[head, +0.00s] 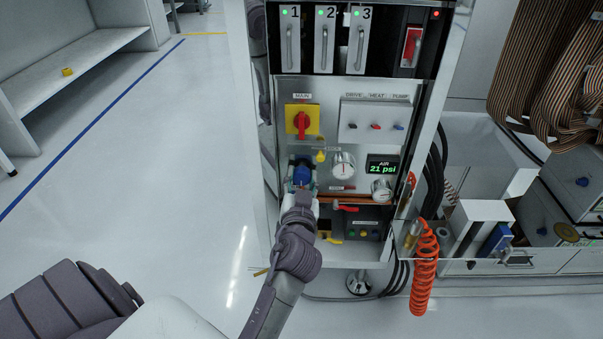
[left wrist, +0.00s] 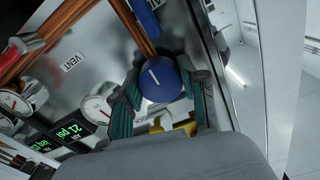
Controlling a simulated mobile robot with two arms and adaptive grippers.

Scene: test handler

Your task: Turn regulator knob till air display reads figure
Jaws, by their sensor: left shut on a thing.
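The blue regulator knob (head: 302,176) sits low on the left of the panel, under the main switch. My left gripper (head: 301,184) is at the knob. In the left wrist view the round blue knob (left wrist: 161,79) has a white line on its face, and the green-padded fingers of my left gripper (left wrist: 160,98) are shut on it from both sides. The air display (head: 383,168) reads 21 psi in green; it also shows tilted in the left wrist view (left wrist: 70,131). My right gripper is not in view.
A round gauge (head: 343,165) sits right of the knob, with a smaller gauge (head: 381,190) below the display. A red and yellow main switch (head: 302,121) is above. A copper pipe and a red-handled valve (head: 345,208) run below. An orange coiled hose (head: 424,270) hangs at right.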

